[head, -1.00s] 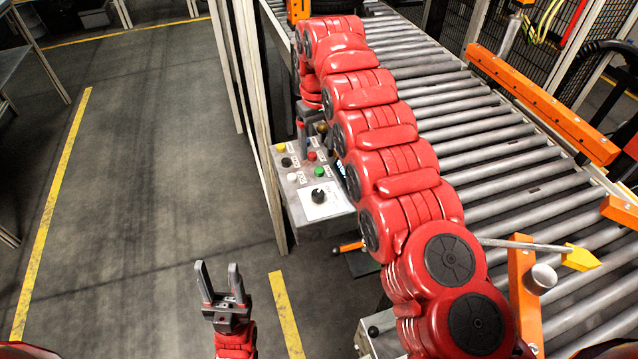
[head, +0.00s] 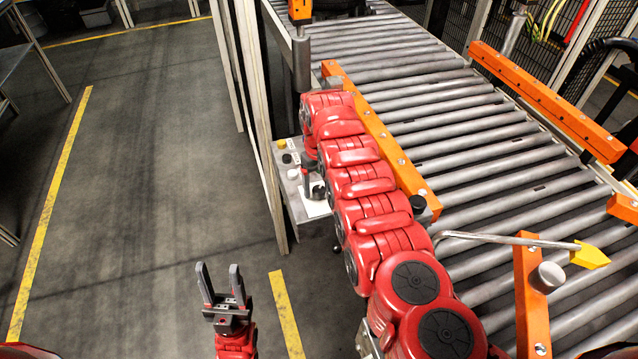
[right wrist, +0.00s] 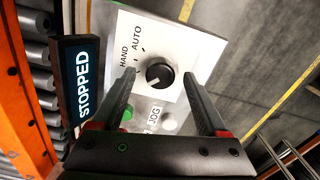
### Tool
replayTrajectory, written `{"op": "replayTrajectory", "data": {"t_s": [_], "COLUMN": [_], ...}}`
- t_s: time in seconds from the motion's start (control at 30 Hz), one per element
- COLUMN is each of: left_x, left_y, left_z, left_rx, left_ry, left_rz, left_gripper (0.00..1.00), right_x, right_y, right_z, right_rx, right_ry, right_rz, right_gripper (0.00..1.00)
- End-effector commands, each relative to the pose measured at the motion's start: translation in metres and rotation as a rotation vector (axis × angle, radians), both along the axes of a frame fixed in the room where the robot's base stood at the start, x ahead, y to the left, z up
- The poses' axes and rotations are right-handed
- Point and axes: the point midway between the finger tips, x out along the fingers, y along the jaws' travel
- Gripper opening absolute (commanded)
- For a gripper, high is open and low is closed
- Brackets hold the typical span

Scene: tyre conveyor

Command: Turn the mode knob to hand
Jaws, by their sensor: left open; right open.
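The mode knob (right wrist: 160,72) is a round black knob on a white plate (right wrist: 190,50) lettered HAND and AUTO, seen in the right wrist view. I cannot tell clearly which label it points at. My right gripper (right wrist: 159,76) is open, its fingers on either side of the knob without visibly closing on it. In the head view my right gripper (head: 312,182) is over the control panel (head: 291,205) and hides much of it. My left gripper (head: 224,284) is open and empty above the floor.
A display (right wrist: 83,85) reading STOPPED is beside the plate, and a green button (right wrist: 127,113) is near the fingers. The roller conveyor (head: 480,150) with orange rails runs right of my arm. A frame post (head: 262,130) stands left of the panel.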

Motion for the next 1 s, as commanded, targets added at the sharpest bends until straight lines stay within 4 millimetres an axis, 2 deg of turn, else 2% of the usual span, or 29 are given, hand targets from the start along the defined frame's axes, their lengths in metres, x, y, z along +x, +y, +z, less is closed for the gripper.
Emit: {"op": "replayTrajectory", "data": {"t_s": [0.33, 0.37, 0.77, 1.0], "left_x": [0.0, 0.0, -0.0001, 0.0], "left_y": [0.0, 0.0, 0.0, 0.0], "left_z": [0.0001, 0.0002, 0.0002, -0.0009], "left_rx": [0.0, 0.0, 0.0, 0.0], "left_ry": [0.0, 0.0, 0.0, 0.0], "left_rz": [0.0, 0.0, 0.0, 0.0], "left_gripper": [0.5, 0.5, 0.5, 0.5], "right_x": [0.0002, 0.0002, 0.0001, 0.0001], "right_y": [0.0005, 0.0004, 0.0003, 0.0003], "right_z": [-0.0039, -0.0039, -0.0039, -0.0043], "right_rx": [0.001, 0.001, 0.0, 0.0], "right_ry": [-0.002, -0.002, -0.001, -0.001], "right_rz": [0.001, 0.001, 0.001, -0.01], "right_gripper": [0.77, 0.73, 0.01, 0.0]}}
